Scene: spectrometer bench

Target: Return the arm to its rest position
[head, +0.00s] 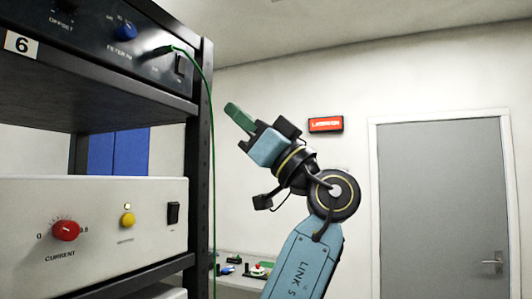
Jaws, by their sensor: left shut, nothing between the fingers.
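My left gripper (240,118) is raised in the middle of the head view, pointing up and to the left. Its green fingers are together with nothing between them. It appears in free air to the right of the rack's upright and touches nothing that I can see. My blue left arm comes up from the bottom of the picture below it. My right gripper is not in view.
A dark rack (200,140) fills the left side. It carries an upper unit (105,45) with a green cable (211,150) hanging down, and a pale unit (95,255) with a red knob (66,230). A grey door (440,200) is at the right. A bench (240,280) with small items stands behind.

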